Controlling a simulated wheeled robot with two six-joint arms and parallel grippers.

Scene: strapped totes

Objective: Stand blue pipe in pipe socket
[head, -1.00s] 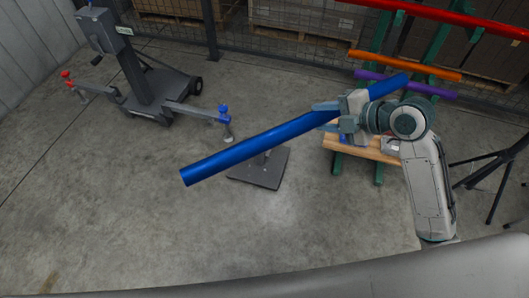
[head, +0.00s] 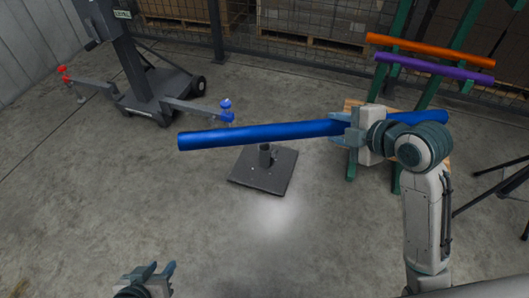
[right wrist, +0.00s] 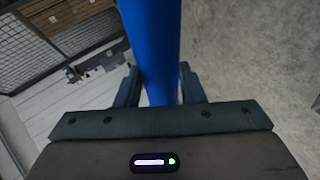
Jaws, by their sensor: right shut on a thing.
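The long blue pipe (head: 260,134) lies nearly level in the air across the head view. My right gripper (head: 345,127) is shut around it, right of its middle; in the right wrist view the blue pipe (right wrist: 152,50) passes between the two fingers (right wrist: 160,90). The pipe socket (head: 265,153), a short dark upright tube on a square dark base plate (head: 262,172), stands on the floor. It appears just below the pipe in the picture, and the pipe is apart from it. My left gripper (head: 152,270) is at the bottom left, empty, its fingers apart.
A wheeled grey lift stand (head: 145,85) with red and blue knobs on its legs stands at the left. A green rack (head: 405,85) with orange (head: 430,50) and purple (head: 435,68) pipes is at the right. Black tripod legs (head: 495,185) are at the right edge. Floor around the base is clear.

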